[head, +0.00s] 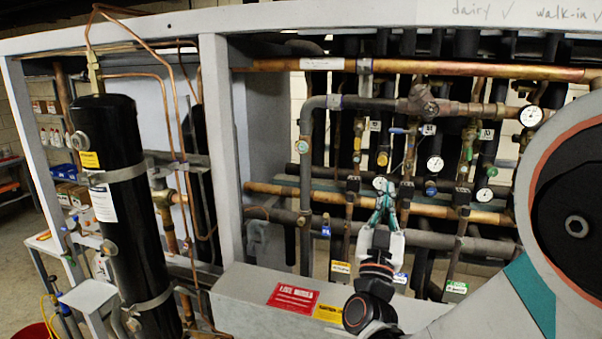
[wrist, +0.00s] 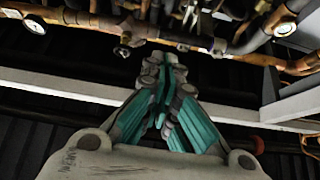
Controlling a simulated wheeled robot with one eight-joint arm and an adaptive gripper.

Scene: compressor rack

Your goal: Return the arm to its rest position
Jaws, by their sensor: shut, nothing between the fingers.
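My gripper (head: 386,192) is in front of the compressor rack (head: 222,150) in the head view, reaching toward the pipes and valves. Its teal and grey fingers point upward and converge at the tips. In the wrist view my gripper (wrist: 166,62) is shut and empty, with its tips just below a horizontal pipe in the picture. I cannot tell how far the tips are from the pipes. My arm fills the right side of the head view.
Copper and dark pipes with gauges (head: 434,163) and valves lie close around my gripper. A grey box (head: 250,290) with a red label (head: 293,299) stands below. A black cylinder (head: 120,200) stands at the left. A pale rail (wrist: 60,88) crosses the wrist view.

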